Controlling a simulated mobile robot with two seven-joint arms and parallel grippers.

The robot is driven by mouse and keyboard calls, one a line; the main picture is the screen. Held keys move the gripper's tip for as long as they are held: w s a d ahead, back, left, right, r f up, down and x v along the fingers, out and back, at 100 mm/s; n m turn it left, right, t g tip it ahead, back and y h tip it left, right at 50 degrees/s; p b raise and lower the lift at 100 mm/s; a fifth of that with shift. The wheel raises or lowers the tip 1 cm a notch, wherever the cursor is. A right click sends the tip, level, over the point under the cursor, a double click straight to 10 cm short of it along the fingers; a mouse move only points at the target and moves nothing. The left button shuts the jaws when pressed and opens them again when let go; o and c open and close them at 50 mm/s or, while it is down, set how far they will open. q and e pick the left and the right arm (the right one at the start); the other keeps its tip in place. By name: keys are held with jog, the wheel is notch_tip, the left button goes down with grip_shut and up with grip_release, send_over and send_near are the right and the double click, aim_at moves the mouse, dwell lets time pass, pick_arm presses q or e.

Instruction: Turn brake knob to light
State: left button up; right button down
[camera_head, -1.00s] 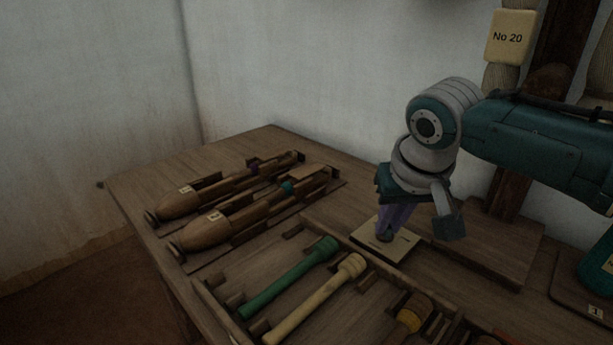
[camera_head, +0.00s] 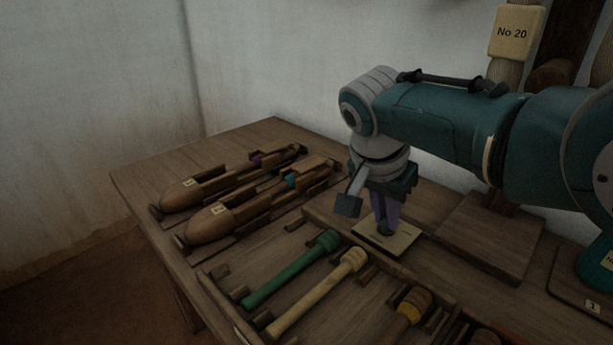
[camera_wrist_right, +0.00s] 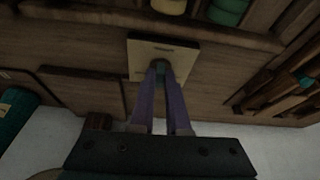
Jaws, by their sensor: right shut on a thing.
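The brake knob (camera_head: 384,230) is a small dark piece on a pale square plate (camera_head: 402,243) on the wooden table, mostly hidden between my fingers in the head view. My right gripper (camera_head: 385,222) points down over the plate with its purple fingers shut on the knob. In the right wrist view the fingertips of my right gripper (camera_wrist_right: 160,68) meet at the knob, and the pale plate (camera_wrist_right: 180,57) lies beneath. Marks on the plate are too small to read. My left gripper is not in view.
Two wooden shuttles (camera_head: 210,190) (camera_head: 232,212) lie at the table's left. A green-handled tool (camera_head: 290,270) and a cream-handled tool (camera_head: 318,292) lie in a slotted rack in front of the plate. A "No 20" tag (camera_head: 515,33) hangs on the post at the right.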

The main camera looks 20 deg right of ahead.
jog(key=shift+m, duration=0.3)
dwell(0.4)
jog(key=c, duration=0.9)
grip_release()
jog(key=p+v, duration=0.6)
jog(key=v, duration=0.4)
jog(key=shift+w, duration=0.15)
